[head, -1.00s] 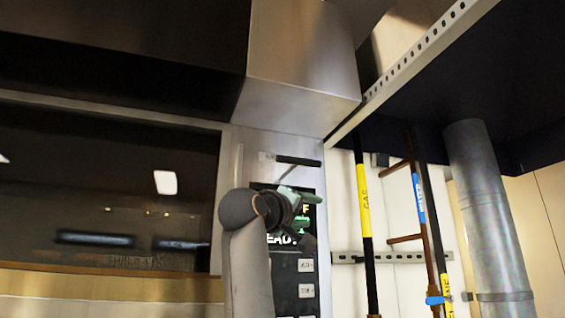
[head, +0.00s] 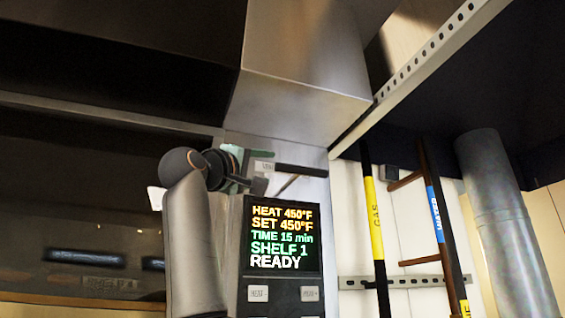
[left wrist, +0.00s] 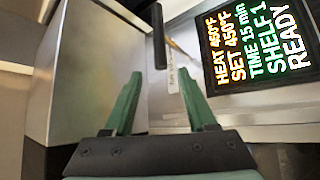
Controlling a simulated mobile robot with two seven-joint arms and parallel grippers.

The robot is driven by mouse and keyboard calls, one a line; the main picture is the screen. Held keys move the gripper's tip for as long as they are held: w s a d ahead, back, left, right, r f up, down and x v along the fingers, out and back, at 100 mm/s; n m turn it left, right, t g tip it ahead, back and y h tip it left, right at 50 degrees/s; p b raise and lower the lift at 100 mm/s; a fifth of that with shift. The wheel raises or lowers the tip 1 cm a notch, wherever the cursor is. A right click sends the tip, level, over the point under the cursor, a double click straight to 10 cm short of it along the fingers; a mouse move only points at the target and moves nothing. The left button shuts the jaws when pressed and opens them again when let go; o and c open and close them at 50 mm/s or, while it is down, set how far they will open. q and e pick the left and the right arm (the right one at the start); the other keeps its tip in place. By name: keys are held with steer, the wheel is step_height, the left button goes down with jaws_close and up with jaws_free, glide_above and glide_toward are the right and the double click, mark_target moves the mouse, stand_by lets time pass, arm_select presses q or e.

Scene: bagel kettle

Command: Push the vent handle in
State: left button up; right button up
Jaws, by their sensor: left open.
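The vent handle (head: 302,171) is a black bar on the steel panel above the oven display, with a small white label at its left end. It also shows in the left wrist view (left wrist: 158,38), at the top centre. My left gripper (head: 256,168) is open, with green fingers, just left of the handle in the head view. In the left wrist view its fingertips (left wrist: 160,76) stand apart, and the handle's near end appears between and just beyond them. I cannot tell whether they touch it. My right gripper is not in view.
The oven display (head: 282,235) reads READY, with buttons below it. A steel hood (head: 295,85) overhangs the panel. Yellow- and blue-labelled pipes (head: 374,220) and a large grey duct (head: 505,230) stand at the right. The dark oven window (head: 80,220) is at the left.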

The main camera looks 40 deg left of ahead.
mark_target(279, 167)
arm_select(q)
steer(key=p+x, duration=0.4)
steer(key=x, duration=0.4)
steer(key=shift+a, duration=0.1)
steer(key=shift+w+a+r+p, duration=0.1)
steer(key=shift+w+p, duration=0.2)
steer(key=shift+w, duration=0.15)
steer(key=shift+c, duration=0.3)
jaws_close()
stand_by(0.5)
